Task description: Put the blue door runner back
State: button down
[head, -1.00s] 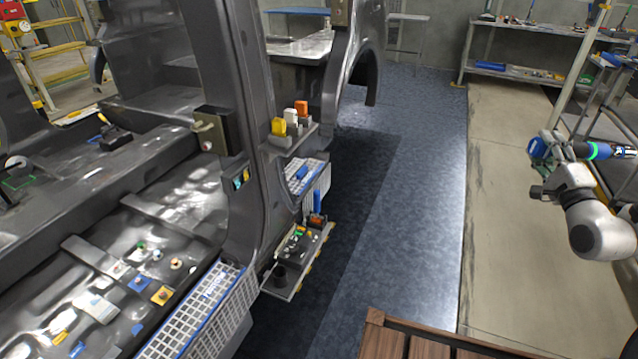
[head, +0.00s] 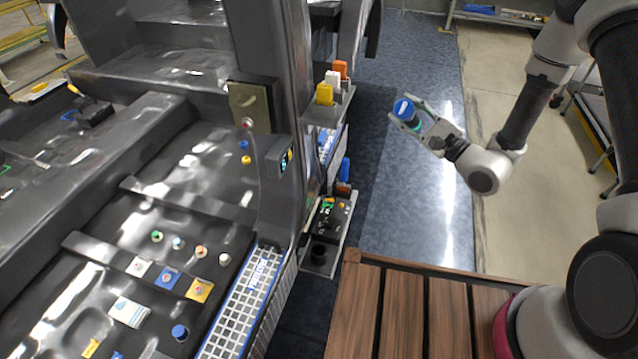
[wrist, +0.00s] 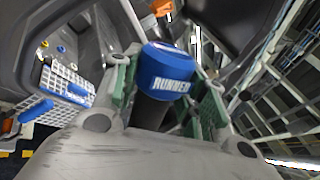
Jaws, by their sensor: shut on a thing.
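The blue door runner (head: 404,108) has a blue cap and sits between the fingers of my gripper (head: 412,120). In the wrist view its cap (wrist: 166,72) carries the word "RUNNER", with a dark shaft below it. My gripper (wrist: 163,88) is shut on it, green finger pads on both sides. In the head view the runner is held up over the blue floor, apart from and right of the car body's pillar (head: 270,60). A small bracket (head: 320,112) on the pillar holds yellow, white and orange pieces.
Below the bracket, a low tray (head: 316,268) carries a black cup (head: 319,252) and small parts. A white grid basket (head: 240,310) lines the sill. A slatted wooden surface (head: 400,315) is in front. Blue floor (head: 415,190) is open between the car and my arm.

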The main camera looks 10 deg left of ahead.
jog(key=s+a+f+g, duration=0.6)
jog(key=s+a+g, duration=0.1)
jog(key=s+a, duration=0.2)
jog(key=s+a+f+g+y, duration=0.1)
jog(key=s+a+f+g, duration=0.6)
jog(key=s, duration=0.3)
jog(key=shift+s+a+f+m, duration=0.25)
jog(key=shift+a+f+m, duration=0.05)
jog(key=shift+a, duration=0.6)
jog(key=shift+d, duration=0.2)
notch_tip(320, 180, down, 7)
jog(key=shift+f, duration=0.15)
dwell(2.3)
jog(key=c, duration=0.7)
grip_release()
jog(key=shift+c, duration=0.2)
jog(key=shift+f, duration=0.1)
jog(key=w+d, duration=0.2)
jog(key=d, duration=0.9)
jog(key=shift+d, duration=0.4)
